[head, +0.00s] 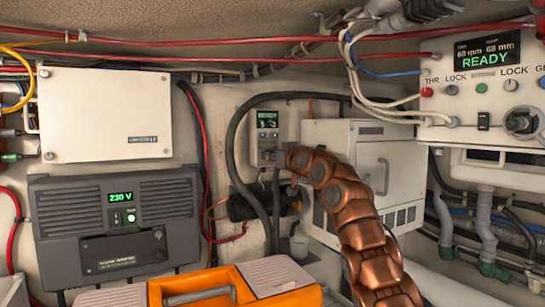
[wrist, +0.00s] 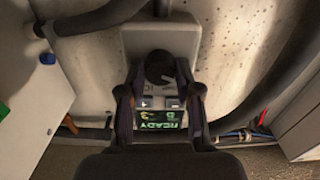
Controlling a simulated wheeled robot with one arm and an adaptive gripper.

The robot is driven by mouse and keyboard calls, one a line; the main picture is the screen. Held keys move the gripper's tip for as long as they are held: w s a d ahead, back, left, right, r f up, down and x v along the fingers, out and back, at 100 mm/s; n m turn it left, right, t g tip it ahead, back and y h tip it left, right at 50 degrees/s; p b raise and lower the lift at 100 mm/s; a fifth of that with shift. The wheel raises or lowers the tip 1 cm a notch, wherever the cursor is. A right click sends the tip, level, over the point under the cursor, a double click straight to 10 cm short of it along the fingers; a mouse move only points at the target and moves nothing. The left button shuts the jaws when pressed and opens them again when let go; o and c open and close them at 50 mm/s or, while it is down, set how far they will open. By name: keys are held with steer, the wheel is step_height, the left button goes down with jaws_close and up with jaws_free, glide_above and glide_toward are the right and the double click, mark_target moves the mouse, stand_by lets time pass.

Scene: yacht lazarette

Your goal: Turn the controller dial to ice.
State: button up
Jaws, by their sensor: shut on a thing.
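The controller (head: 264,132) is a small pale grey box on the back wall, with a lit green display at its top. In the wrist view the controller (wrist: 160,38) appears upside down, and its display (wrist: 157,118) shows READY and "-3". Its dark round dial (wrist: 159,66) sits between the two fingers of my gripper (wrist: 160,76). My gripper is shut on the dial, with one finger on each side. In the head view my copper-coloured arm reaches the controller from the lower right and hides the dial. The dial's pointer and its ice mark cannot be made out.
A white cabinet (head: 372,165) stands just right of the controller. A black hose (head: 232,150) loops at its left. A grey power unit (head: 115,225) and white box (head: 105,115) are on the left. An orange toolbox (head: 205,285) is in front. A READY panel (head: 485,90) hangs right.

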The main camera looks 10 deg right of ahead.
jaws_close()
steer(key=shift+f, duration=0.1)
steer(key=shift+m+p, duration=1.7)
steer(key=shift+m, duration=7.1)
